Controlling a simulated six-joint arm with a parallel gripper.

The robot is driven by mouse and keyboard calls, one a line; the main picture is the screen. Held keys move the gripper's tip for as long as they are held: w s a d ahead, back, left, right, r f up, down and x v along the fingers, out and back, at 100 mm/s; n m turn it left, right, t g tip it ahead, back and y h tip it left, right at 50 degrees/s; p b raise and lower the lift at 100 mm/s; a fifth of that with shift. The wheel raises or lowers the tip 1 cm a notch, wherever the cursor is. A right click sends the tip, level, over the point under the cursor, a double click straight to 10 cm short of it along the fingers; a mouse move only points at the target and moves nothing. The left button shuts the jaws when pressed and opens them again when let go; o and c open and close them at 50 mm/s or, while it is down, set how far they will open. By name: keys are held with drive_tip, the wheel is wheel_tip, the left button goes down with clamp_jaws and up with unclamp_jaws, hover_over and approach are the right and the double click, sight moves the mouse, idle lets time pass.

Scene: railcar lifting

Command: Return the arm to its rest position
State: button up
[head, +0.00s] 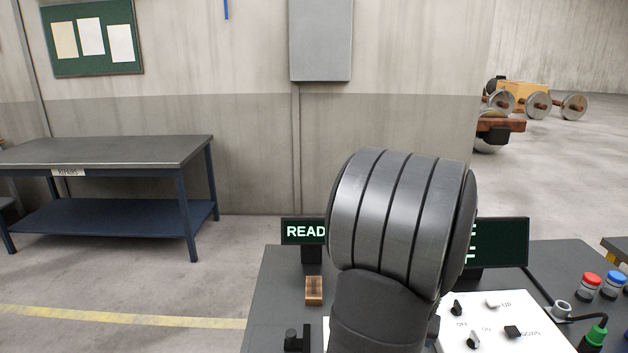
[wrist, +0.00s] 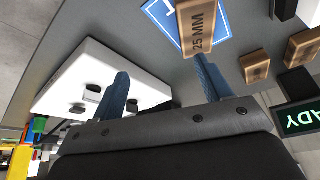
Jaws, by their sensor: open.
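My gripper (wrist: 162,88) shows in the wrist view with its two blue fingers spread apart and nothing between them. A wooden block marked 25 MM (wrist: 197,30) lies on a blue-and-white marking beyond the right finger; I cannot tell whether the fingertip touches it. In the head view my grey arm rises in the middle, over the dark console (head: 272,290), and hides part of it. My gripper is out of sight in that view.
A white switch panel (head: 490,325) stands on the console's right, also in the wrist view (wrist: 62,85). More wooden blocks (wrist: 255,66) lie nearby. A display reading READ (head: 303,231) is partly hidden. A workbench (head: 110,150) stands left; open floor lies between.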

drive_tip(key=s+d+r, duration=0.3)
drive_tip(key=w+a+n+y, duration=0.1)
drive_tip(key=w+a+n, duration=0.3)
drive_tip(key=w+a, duration=2.1)
drive_tip(key=shift+a+f+y, duration=0.35)
drive_tip(key=shift+a+y, duration=0.05)
drive_tip(key=shift+a, duration=0.05)
drive_tip(key=shift+s+d, duration=0.1)
drive_tip(key=s+d+m, duration=0.1)
drive_tip(key=s+d, duration=0.5)
drive_tip(key=d, duration=0.3)
drive_tip(key=s+d+m+h, duration=0.1)
drive_tip(key=s+d, duration=0.6)
drive_tip(key=d, duration=0.2)
drive_tip(key=shift+r, duration=0.35)
drive_tip(key=shift+w+a, duration=0.1)
